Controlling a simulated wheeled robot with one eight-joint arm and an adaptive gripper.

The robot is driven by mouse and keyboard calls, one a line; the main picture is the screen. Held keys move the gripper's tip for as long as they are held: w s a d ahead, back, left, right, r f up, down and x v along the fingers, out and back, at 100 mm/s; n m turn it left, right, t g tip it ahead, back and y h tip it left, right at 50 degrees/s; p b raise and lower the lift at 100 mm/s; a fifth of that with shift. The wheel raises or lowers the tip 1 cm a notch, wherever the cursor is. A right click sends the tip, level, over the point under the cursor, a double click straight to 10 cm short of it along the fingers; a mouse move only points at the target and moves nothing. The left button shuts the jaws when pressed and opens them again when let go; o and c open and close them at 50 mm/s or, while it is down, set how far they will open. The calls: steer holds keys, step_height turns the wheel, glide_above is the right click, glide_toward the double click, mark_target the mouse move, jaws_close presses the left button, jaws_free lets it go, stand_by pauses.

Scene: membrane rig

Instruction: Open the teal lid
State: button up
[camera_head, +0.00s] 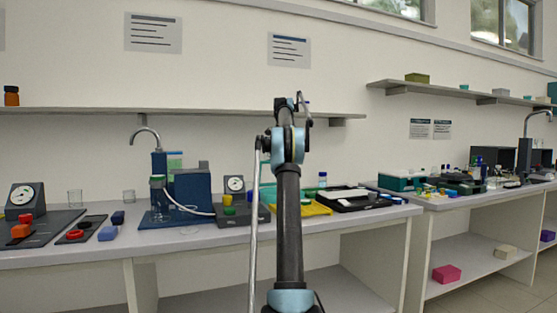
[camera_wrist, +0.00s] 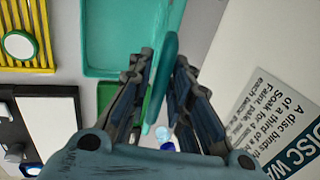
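The teal box (camera_wrist: 121,40) shows from above in the wrist view, with its inside visible. The teal lid (camera_wrist: 170,48) stands raised along the box's right side, seen almost edge-on. My gripper (camera_wrist: 165,58) has one finger on each side of the lid. A gap shows between the left finger and the lid; the right finger is close to it, and I cannot tell whether they touch. In the head view, my arm hides most of the box, and the gripper end is hard to make out.
A yellow ribbed tray (camera_head: 315,208) and a black-and-white device (camera_head: 349,193) stand right of my arm on the bench. A blue apparatus with a tap (camera_head: 190,187) stands left. A wall shelf (camera_head: 180,110) runs above. A printed sign (camera_wrist: 285,120) is near the gripper.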

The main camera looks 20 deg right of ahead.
steer(key=v, duration=0.7)
steer(key=shift+r, duration=0.15)
steer(key=shift+s, duration=0.1)
stand_by(0.6)
